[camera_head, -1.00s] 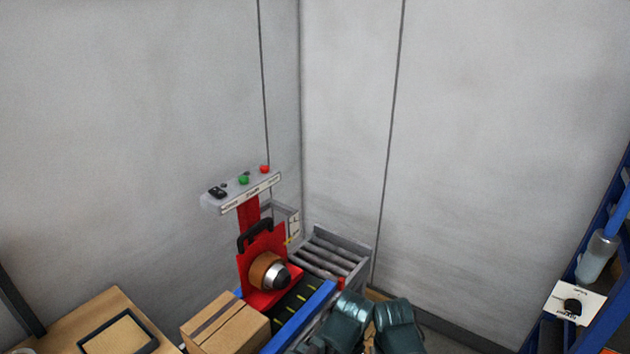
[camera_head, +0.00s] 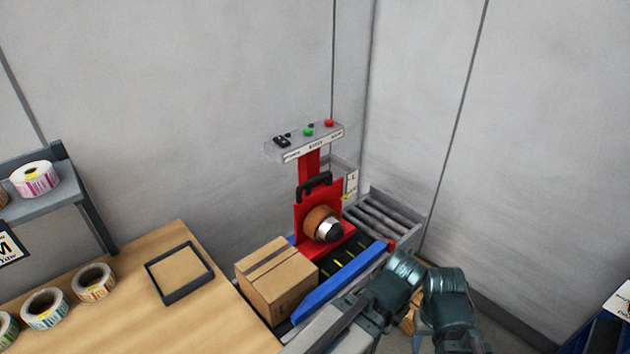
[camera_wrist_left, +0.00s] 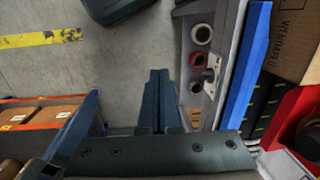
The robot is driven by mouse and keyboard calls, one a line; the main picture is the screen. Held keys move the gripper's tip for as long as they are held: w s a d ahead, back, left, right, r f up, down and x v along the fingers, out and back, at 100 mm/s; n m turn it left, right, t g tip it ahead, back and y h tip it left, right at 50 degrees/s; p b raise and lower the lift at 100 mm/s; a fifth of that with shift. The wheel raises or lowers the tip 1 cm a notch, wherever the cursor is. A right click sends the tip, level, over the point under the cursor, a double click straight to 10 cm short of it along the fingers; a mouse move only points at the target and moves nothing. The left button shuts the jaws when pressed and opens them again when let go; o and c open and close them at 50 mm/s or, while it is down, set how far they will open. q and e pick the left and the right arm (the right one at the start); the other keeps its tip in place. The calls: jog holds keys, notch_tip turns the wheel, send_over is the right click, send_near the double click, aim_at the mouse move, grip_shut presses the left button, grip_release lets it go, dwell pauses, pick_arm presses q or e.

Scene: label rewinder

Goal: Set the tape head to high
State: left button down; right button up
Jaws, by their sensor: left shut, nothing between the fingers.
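The tape head (camera_head: 307,228) is a red plate with a black handle (camera_head: 314,184) and a brown tape roll (camera_head: 318,222), standing on a red post over the conveyor. A small white marked plate (camera_head: 351,184) sits behind it, with a yellow mark near its lower end; its lettering is too small to read. A red part of the machine (camera_wrist_left: 298,115) shows at the right edge of the left wrist view. My left gripper (camera_wrist_left: 159,72) is shut and empty, left of the conveyor's side and apart from the red part. My right gripper is not in view.
A cardboard box (camera_head: 270,282) sits on the conveyor before the head, beside a blue rail (camera_head: 345,278). A control panel (camera_head: 305,142) tops the post. A wooden table (camera_head: 205,320) with label rolls stands left.

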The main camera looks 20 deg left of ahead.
pick_arm(q)
jog(key=c, duration=1.5)
grip_release()
jog(key=shift+c, duration=0.2)
jog(key=shift+o, duration=2.4)
jog(key=shift+w+a+f+n+h, duration=0.2)
jog(key=shift+w+n+h, duration=0.15)
jog(key=shift+n, duration=0.25)
jog(key=o, duration=0.3)
jog(key=n+h, duration=0.1)
jog(key=w+a+n+h, duration=0.1)
jog(key=w+n+h+b, duration=0.1)
jog(key=n, duration=0.1)
jog(key=shift+w+a+f, duration=0.15)
jog(key=shift+f, duration=0.1)
jog(key=n+t+h+b, duration=0.4)
jog(key=n+t, duration=1.3)
jog(key=n, duration=1.1)
send_near(325, 175)
jog(key=x, duration=0.6)
jog(key=shift+w+a+f, duration=0.2)
jog(key=shift+a+f, duration=0.15)
